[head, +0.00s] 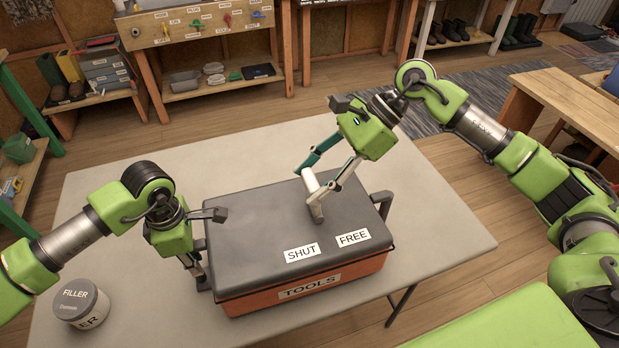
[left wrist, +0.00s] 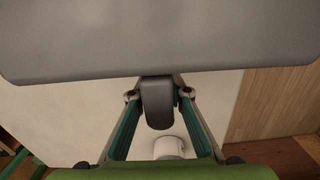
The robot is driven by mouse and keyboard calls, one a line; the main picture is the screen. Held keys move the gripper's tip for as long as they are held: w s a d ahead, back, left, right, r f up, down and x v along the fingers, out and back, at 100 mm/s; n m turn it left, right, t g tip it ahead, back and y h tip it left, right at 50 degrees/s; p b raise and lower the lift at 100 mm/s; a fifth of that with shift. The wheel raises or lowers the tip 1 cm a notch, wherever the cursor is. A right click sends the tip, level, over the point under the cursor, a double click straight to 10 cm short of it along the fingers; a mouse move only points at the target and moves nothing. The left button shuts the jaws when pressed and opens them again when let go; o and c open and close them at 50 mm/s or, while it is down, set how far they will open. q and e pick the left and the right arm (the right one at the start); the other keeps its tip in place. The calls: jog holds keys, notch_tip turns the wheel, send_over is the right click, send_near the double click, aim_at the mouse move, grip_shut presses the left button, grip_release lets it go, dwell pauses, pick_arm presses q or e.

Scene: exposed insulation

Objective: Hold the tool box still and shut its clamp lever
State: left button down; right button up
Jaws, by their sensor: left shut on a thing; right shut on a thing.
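The tool box (head: 300,287) stands on the table, orange with a dark grey lid and a TOOLS label. Labels SHUT (head: 302,253) and FREE (head: 353,238) are on the lid's front part. The pale clamp lever (head: 312,185) is on top of the lid, partly hidden by my right gripper (head: 314,192), which is shut on it. My left gripper (head: 200,275) is low at the box's left side, shut on the dark side handle. The left wrist view shows this handle (left wrist: 157,102) between the fingers, under the lid edge. Another handle (head: 381,203) is on the right side.
A FILLER tin (head: 80,303) stands on the grey table (head: 120,185) at the front left, near my left arm. The table is bare behind and right of the box. A wooden bench (head: 575,105) stands apart at right.

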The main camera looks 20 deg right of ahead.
jog(key=shift+d+f, duration=0.1)
jog(key=shift+d, duration=0.35)
jog(key=o, duration=1.3)
jog(key=shift+c, duration=0.2)
jog(key=o, duration=0.3)
jog(key=shift+o, duration=0.2)
jog(key=shift+a, duration=0.15)
jog(key=v, duration=1.2)
jog(key=shift+a, duration=0.1)
